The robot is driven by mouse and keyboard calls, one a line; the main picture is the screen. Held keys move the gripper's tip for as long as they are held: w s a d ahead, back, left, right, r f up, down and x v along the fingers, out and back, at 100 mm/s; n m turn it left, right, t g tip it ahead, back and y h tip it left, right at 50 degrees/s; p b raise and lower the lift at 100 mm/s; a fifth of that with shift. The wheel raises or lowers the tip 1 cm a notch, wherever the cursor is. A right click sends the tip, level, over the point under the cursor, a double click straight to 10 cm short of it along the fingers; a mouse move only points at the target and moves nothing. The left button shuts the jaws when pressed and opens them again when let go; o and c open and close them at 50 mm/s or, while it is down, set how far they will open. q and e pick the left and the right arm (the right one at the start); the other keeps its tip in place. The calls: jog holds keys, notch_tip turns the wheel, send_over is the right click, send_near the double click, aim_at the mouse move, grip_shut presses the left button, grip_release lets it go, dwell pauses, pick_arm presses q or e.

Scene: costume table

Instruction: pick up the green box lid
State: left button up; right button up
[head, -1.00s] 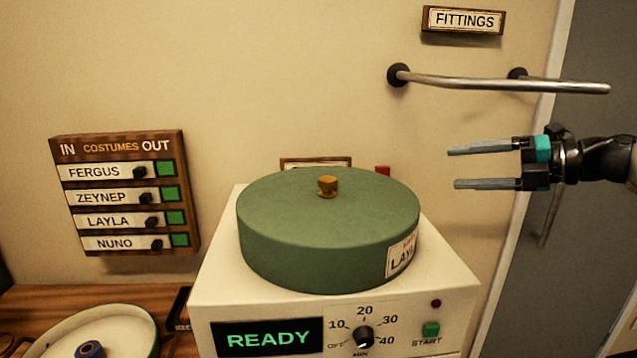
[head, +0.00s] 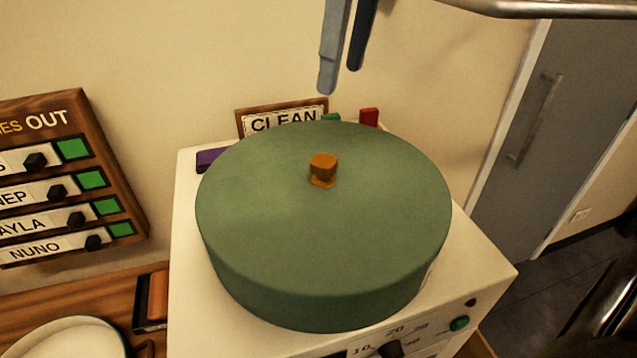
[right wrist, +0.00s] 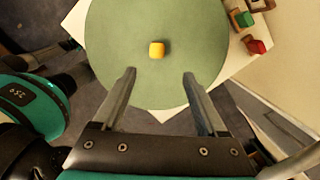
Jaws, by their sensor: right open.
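The green box lid (head: 290,225) is round and tops a round green box on the white machine. A small orange knob (head: 323,168) stands at its middle. My right gripper (head: 340,88) points down above the back of the lid in the head view, apart from the knob. In the right wrist view its two fingers (right wrist: 158,75) are spread, with the lid (right wrist: 125,30) below and the yellow-orange knob (right wrist: 157,48) ahead of the gap between the tips. Nothing is between the fingers. My left gripper is not in view.
The white machine (head: 190,300) has a dial and green button in front. A CLEAN sign (head: 283,119), a red block (head: 369,117) and a purple block (head: 208,160) are behind the lid. A metal rail (head: 540,9) runs at upper right. A costume board (head: 70,180) hangs at left.

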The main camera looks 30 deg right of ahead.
send_over(324, 160)
jog(key=f, duration=0.4)
jog(key=d+f, duration=0.1)
jog(key=f, duration=0.1)
jog(key=shift+s+f, duration=0.2)
jog(key=shift+s, duration=0.05)
jog(key=shift+w+a+f+p, duration=0.1)
jog(key=shift+a+f+p, duration=0.1)
jog(key=shift+f, duration=0.7)
jog(key=shift+s+a+f+p, duration=0.1)
jog(key=shift+f+p, duration=0.05)
jog(key=shift+f, duration=0.7)
jog(key=shift+w+a+f+p, duration=0.1)
jog(key=shift+a+f+p, duration=0.1)
jog(key=shift+f, duration=0.7)
jog(key=shift+d, duration=0.1)
grip_shut()
jog(key=shift+r, duration=0.1)
